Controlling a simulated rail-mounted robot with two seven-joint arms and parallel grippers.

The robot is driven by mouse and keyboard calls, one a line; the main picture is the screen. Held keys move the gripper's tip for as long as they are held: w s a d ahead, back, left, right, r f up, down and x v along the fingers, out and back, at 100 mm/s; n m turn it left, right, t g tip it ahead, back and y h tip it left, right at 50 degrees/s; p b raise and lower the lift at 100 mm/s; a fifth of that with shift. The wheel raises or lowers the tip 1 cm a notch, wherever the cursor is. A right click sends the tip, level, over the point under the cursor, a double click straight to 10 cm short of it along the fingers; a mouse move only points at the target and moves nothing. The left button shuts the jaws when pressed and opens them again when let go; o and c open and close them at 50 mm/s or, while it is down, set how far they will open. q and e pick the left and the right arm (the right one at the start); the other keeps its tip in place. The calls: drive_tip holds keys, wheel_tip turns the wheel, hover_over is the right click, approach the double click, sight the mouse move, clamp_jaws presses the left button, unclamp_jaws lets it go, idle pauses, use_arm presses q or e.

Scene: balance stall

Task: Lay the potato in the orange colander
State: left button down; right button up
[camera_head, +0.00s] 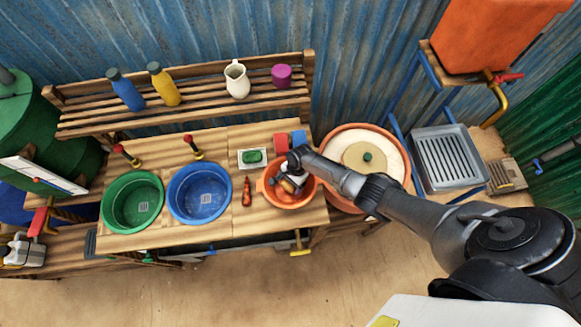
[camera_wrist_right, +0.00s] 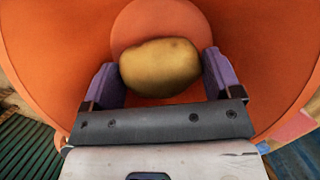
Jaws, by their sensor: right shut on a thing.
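The orange colander (camera_head: 269,194) stands on the wooden counter in the head view, at the right end of the row of basins. My right gripper (camera_head: 291,186) reaches down into it. In the right wrist view the gripper (camera_wrist_right: 163,80) is shut on the tan potato (camera_wrist_right: 160,66), with a purple finger at each side. The colander's orange wall (camera_wrist_right: 262,60) surrounds the potato, and its round bottom shows behind. I cannot tell whether the potato touches the bottom. My left gripper is not in view.
A green basin (camera_head: 109,210) and a blue basin (camera_head: 177,207) sit to the left. Red and blue blocks (camera_head: 281,142) stand behind. A large round terracotta pot (camera_head: 398,139) is at right.

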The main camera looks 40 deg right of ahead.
drive_tip(key=o, duration=0.8)
drive_tip(key=shift+r, duration=0.1)
drive_tip(key=shift+d+r, duration=0.1)
drive_tip(key=shift+r, duration=0.25)
drive_tip(key=shift+p+v, duration=1.45)
drive_tip(key=shift+v, duration=5)
